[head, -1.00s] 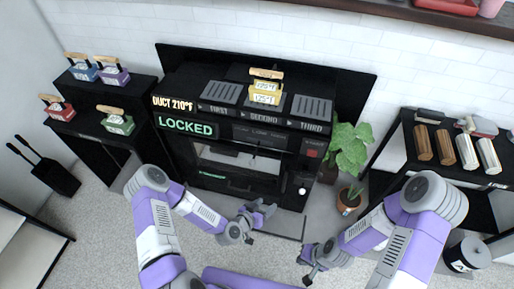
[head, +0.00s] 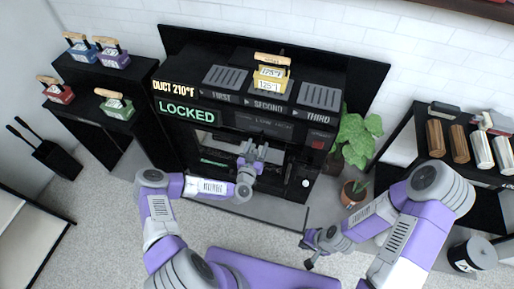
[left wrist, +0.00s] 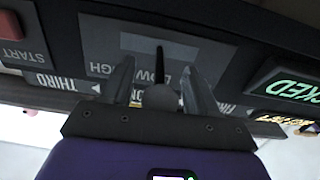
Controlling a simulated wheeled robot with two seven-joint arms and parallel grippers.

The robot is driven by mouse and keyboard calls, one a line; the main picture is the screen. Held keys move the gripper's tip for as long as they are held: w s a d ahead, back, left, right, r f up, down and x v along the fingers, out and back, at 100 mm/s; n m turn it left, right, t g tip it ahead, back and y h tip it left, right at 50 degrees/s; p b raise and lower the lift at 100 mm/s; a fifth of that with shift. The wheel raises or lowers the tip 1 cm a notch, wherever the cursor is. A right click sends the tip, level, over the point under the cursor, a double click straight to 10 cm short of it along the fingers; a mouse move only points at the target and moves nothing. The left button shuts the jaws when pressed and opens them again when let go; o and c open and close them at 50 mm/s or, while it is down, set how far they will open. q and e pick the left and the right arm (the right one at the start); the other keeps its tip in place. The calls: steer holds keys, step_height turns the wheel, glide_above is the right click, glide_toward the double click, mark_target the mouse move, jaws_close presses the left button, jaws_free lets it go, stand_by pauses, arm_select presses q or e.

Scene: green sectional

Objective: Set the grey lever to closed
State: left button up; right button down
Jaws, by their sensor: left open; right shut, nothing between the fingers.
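The black machine (head: 240,116) carries a green LOCKED sign (head: 187,112) on its front. My left gripper (head: 260,149) is open in front of the machine's upper front. In the left wrist view its two fingers (left wrist: 160,85) stand on either side of a rounded grey knob (left wrist: 160,98) with a thin dark stem, seemingly the grey lever. I cannot tell whether the fingers touch it. A LOW-HIGH panel (left wrist: 100,48) lies behind. The gripper hides the lever in the head view. My right gripper (head: 307,250) is shut and empty, low over the floor.
A yellow block (head: 270,80) with a wooden handle stands on the machine's middle slot. Several similar blocks stand on the left shelves. A red START button (head: 318,144) is on the front. A potted plant (head: 353,190) stands right of the machine.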

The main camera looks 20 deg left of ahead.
arm_select(q)
steer(key=shift+c, duration=0.2)
jaws_close()
steer(key=shift+a, duration=0.1)
